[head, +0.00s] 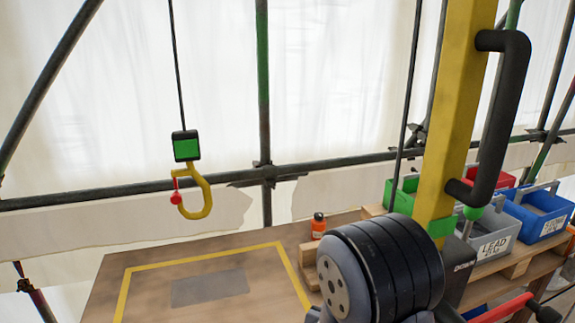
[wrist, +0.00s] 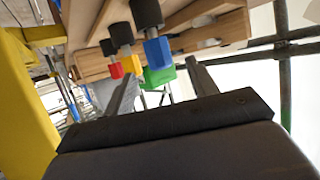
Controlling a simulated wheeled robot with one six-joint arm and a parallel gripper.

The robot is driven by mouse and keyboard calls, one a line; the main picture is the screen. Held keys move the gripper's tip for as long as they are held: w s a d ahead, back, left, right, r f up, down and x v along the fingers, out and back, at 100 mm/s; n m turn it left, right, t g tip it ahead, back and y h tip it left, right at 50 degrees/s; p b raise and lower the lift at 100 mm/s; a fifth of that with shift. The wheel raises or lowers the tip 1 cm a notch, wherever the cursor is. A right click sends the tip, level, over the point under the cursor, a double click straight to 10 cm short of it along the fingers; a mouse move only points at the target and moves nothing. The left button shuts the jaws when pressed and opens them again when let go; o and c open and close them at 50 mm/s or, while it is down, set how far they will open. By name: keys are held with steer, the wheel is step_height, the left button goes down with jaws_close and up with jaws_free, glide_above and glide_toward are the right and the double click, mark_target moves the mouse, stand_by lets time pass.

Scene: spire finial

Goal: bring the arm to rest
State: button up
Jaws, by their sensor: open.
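My gripper (wrist: 160,85) shows in the wrist view, its two dark fingers spread apart with nothing held between them. In the head view a rounded grey and black joint of my arm fills the lower right, in front of the wooden bench (head: 130,285); my gripper's fingers cannot be made out there. In the wrist view the fingers point toward small red, green and blue blocks and dark cylinders beside wooden boards, seen at a steep tilt. I cannot tell how far they are from the fingertips.
A yellow hook (head: 196,195) hangs on a cable above the yellow-outlined bench area and its grey patch (head: 210,288). An orange bottle (head: 318,226) stands at the back. A yellow post (head: 452,110) with a black handle (head: 512,100) rises close by.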

steer(key=x, duration=0.7)
steer(key=shift+w+d+f, duration=0.1)
steer(key=shift+d, duration=0.05)
step_height(320, 180, up, 5)
steer(key=p, duration=0.4)
steer(key=shift+w+p, duration=0.1)
steer(key=shift+p, duration=0.25)
steer(key=shift+r+p, duration=1.05)
steer(key=shift+p, duration=0.05)
